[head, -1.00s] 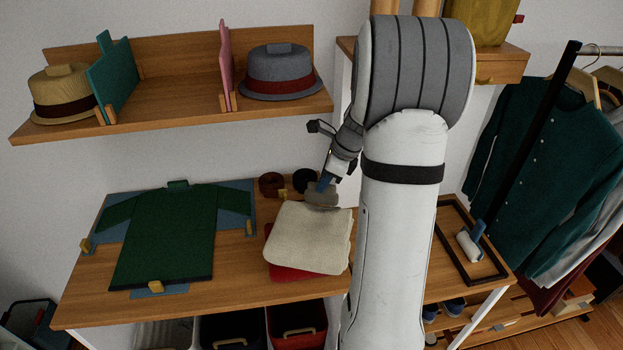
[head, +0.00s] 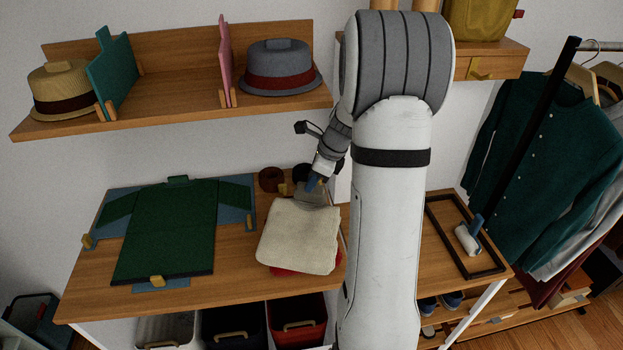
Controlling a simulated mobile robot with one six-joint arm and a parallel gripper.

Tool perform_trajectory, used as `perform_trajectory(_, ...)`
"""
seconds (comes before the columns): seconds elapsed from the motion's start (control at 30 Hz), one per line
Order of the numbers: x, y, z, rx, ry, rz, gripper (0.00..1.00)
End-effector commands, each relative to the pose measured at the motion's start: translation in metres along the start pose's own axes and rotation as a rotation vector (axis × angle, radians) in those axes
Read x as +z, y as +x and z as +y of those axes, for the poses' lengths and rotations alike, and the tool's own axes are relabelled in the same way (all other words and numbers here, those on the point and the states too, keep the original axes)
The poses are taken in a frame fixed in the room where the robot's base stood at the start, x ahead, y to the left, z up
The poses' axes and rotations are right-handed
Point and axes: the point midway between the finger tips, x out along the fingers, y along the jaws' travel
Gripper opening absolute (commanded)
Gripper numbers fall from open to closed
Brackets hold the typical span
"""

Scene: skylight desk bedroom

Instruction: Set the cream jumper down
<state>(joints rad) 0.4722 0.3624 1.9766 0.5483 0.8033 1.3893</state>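The cream jumper (head: 298,238) is a folded, slightly rumpled bundle near the right end of the wooden desk. It lies over or just above a red folded garment (head: 290,272), which shows only as a strip along its front edge. I cannot tell whether the two touch. My gripper (head: 314,192) is at the jumper's back edge, pointing down, with a grey piece against the cloth. It appears shut on that edge, as the jumper moves with it; the fingertips are hard to make out.
A dark green garment (head: 168,235) lies flat on a blue board (head: 236,213) at left. Dark rolled items (head: 271,180) sit behind the jumper. A shelf (head: 170,112) with hats hangs above. A black-framed tray (head: 490,262) with a lint roller (head: 466,240) is right of my arm.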

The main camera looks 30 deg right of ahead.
Motion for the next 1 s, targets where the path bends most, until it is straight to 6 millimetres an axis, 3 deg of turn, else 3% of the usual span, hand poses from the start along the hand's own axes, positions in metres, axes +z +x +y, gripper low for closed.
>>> perform_trajectory(0.17,0.001,-0.001,0.0,-0.001,-0.001,0.0,0.35)
perform_trajectory(0.43,0.002,-0.002,0.0,-0.001,-0.002,0.0,0.36)
perform_trajectory(0.63,0.004,-0.02,-0.001,-0.007,-0.004,-0.001,0.36)
perform_trajectory(1.0,-0.074,-0.053,-0.002,-0.004,0.002,-0.001,0.36)
